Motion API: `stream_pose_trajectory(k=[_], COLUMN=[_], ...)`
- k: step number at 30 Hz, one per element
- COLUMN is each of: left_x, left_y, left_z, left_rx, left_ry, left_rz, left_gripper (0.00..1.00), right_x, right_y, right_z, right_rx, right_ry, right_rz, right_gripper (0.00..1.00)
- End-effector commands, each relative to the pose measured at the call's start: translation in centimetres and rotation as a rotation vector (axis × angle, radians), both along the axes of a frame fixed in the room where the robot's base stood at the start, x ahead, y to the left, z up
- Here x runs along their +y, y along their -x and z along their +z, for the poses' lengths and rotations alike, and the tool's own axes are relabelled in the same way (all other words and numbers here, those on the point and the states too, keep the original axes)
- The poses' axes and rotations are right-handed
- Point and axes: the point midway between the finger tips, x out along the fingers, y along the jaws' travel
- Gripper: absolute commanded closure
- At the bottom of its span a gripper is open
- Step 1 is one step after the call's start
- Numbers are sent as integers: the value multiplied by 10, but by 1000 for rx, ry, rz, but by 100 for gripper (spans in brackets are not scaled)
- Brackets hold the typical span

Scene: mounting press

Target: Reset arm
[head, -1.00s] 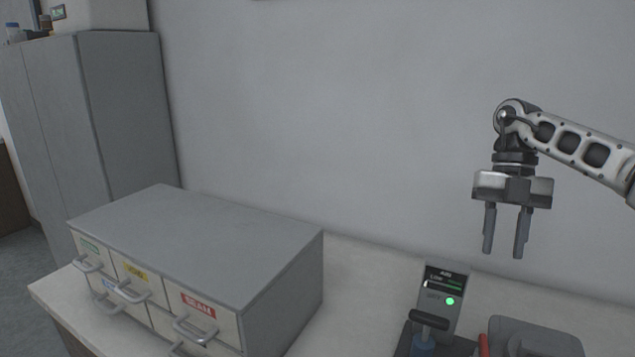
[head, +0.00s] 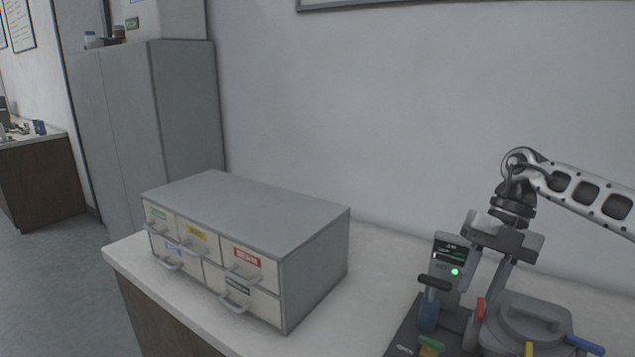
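My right arm comes in from the right edge in the head view. Its gripper (head: 488,275) points down, with its two fingers apart and nothing seen between them. It hangs in front of the wall, above and partly over the mounting press (head: 520,325). One finger overlaps the press's display unit (head: 447,262) in the picture; I cannot tell if they touch. The display unit has a lit green light. My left gripper is not in view.
A grey drawer cabinet (head: 262,208) with several labelled drawers stands on the light bench (head: 135,262). A blue-bodied, black-handled part (head: 429,310) stands by the press. A tall grey locker (head: 185,110) is behind left. Bench between cabinet and press is clear.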

Motion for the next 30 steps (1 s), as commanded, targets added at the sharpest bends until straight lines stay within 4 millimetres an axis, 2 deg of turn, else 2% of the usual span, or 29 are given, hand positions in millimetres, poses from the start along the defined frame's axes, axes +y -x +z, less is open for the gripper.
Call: stream_pose_trajectory(k=[1, 5, 8, 10, 13, 15, 17, 18, 20, 23, 26, 28, 30], left_x=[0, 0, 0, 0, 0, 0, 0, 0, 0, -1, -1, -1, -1], left_y=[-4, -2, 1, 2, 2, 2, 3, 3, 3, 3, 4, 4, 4], left_z=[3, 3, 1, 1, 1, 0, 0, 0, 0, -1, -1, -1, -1], left_rx=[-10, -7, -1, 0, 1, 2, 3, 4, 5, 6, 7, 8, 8], left_ry=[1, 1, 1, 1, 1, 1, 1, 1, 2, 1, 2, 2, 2], left_rz=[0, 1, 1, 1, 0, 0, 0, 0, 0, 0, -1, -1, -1], left_gripper=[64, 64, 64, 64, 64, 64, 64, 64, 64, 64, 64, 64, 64], right_x=[18, 69, 127, 177, 253, 290, 308, 314, 313, 290, 249, 216, 182], right_y=[-1, -4, -1, 6, 20, 27, 28, 28, 24, 15, 13, 22, 43], right_z=[-9, -30, -46, -52, -44, -28, -12, -3, 7, 8, -16, -45, -81], right_rx=[-17, -78, -134, -179, -246, -283, -304, -311, -316, -299, -251, -198, -132], right_ry=[-45, -189, -362, -529, -828, -1027, -1172, -1253, -1349, -1423, -1384, -1287, -1135], right_rz=[21, 61, 80, 69, -25, -159, -309, -426, -625, -1000, -1400, -1675, -1931], right_gripper=[67, 67, 67, 67, 67, 67, 67, 67, 67, 67, 67, 67, 67])
